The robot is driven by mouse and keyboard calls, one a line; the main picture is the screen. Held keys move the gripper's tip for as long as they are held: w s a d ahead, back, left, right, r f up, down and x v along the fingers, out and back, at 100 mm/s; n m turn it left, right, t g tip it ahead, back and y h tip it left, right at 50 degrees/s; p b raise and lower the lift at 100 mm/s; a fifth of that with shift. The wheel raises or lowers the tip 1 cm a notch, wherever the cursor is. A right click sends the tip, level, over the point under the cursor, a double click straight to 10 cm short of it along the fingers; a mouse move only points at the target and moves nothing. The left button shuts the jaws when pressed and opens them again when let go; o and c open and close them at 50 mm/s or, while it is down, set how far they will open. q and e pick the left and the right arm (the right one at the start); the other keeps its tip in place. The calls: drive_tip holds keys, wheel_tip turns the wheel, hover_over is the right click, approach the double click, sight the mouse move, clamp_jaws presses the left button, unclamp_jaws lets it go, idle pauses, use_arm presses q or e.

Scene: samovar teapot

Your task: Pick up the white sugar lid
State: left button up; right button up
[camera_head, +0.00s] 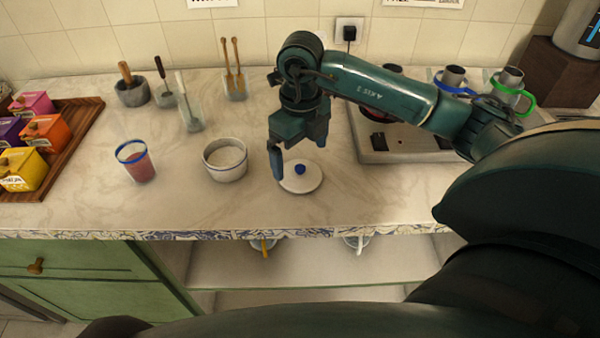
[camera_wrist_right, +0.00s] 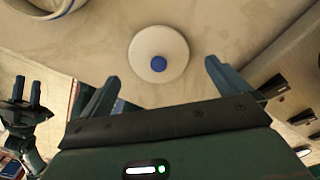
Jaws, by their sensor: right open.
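The white sugar lid (camera_head: 305,183) is a round disc with a blue knob, flat on the counter just right of the white sugar bowl (camera_head: 226,173). The lid also shows in the right wrist view (camera_wrist_right: 149,46), centred between my fingers and beyond their tips. My right gripper (camera_head: 299,157) is open and empty, pointing down just above and behind the lid; its fingers also show in the right wrist view (camera_wrist_right: 163,74). My left gripper (camera_wrist_right: 27,92) shows small at the left of the right wrist view, its two fingers apart; it is not in the head view.
A blue-rimmed red cup (camera_head: 137,167) stands left of the bowl. A wooden tray (camera_head: 75,140) of colourful boxes is at far left. Utensil holders (camera_head: 190,118) stand behind. A metal tray (camera_head: 400,153) lies to the right. The counter's front edge (camera_head: 300,231) is close to the lid.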

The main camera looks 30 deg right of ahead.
sight(300, 167)
wheel_tip(300, 167, down, 4)
drive_tip(key=shift+a+f, duration=0.1)
drive_tip(key=shift+c, duration=0.4)
drive_tip(key=c, duration=0.8)
